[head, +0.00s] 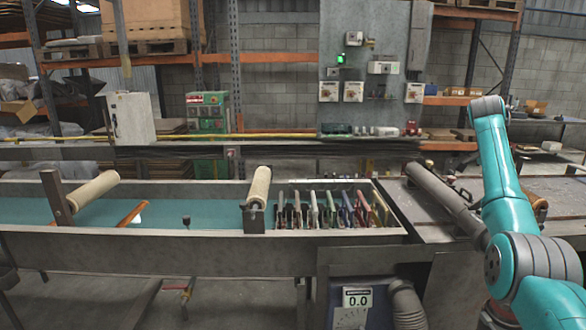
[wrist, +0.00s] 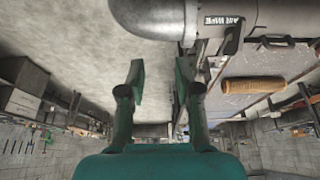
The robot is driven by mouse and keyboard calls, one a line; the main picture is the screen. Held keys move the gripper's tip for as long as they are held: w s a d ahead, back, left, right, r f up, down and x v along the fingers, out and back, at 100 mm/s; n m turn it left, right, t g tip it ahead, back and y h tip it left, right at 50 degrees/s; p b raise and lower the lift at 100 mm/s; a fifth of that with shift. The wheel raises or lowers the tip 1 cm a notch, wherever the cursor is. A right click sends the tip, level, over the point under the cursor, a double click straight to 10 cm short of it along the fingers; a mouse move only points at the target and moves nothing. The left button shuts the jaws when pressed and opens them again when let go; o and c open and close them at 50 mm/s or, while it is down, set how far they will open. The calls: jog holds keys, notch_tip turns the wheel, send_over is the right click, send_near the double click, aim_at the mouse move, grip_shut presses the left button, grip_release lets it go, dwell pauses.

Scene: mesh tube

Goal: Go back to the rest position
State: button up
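My gripper (wrist: 160,82) is open in the wrist view, with its two dark green fingers apart and nothing between them. In the head view my teal arm rises at the right, and my gripper cannot be made out there. One pale mesh-like roll (head: 93,191) lies tilted at the left of the long trough (head: 150,243). A second pale roll (head: 259,187) stands by a metal bracket near the trough's middle. A brown-orange roll (wrist: 253,90) lies on a light bench top in the wrist view, apart from my fingers.
A grey pipe (head: 440,195) slants beside my arm. In the wrist view a large grey pipe (wrist: 160,18) with an "AIR WIPE" label is close to my fingers. A rack (head: 325,210) holds several coloured pieces. A display (head: 357,298) reads 0.0. Shelves and a block wall stand behind.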

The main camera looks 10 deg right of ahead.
jog(key=w+a+f+n+t+h, duration=0.1)
jog(key=w+a+f+n+t, duration=0.3)
jog(key=f, duration=1.2)
jog(key=w+a+f+n+g, duration=0.15)
jog(key=a+f, duration=0.45)
jog(key=f, duration=1)
jog(key=s+a+f+n+t, duration=0.3)
jog(key=s+a+f, duration=0.3)
jog(key=a+f, duration=0.4)
jog(key=s+a+f+n+t, duration=0.25)
jog(key=s+a+f, duration=0.25)
jog(key=a+f, duration=0.6)
jog(key=s+a+f+n+t+y, duration=0.1)
jog(key=s+a+n+t, duration=0.15)
jog(key=s+a, duration=0.8)
jog(key=s+a+f+n+t+y, duration=0.25)
jog(key=s+a, duration=0.25)
jog(key=s, duration=1)
jog(key=s+a+r+n+t+y, duration=0.1)
jog(key=s+a+r+n, duration=0.1)
jog(key=s+r, duration=0.8)
jog(key=s+a+r+n+t, duration=0.1)
jog(key=s+a+r, duration=0.3)
jog(key=s+r, duration=0.7)
notch_tip(320, 180, up, 3)
jog(key=shift+a+r+n+t+y, duration=0.2)
jog(key=shift+n+t+y, duration=0.2)
jog(key=shift+n, duration=0.5)
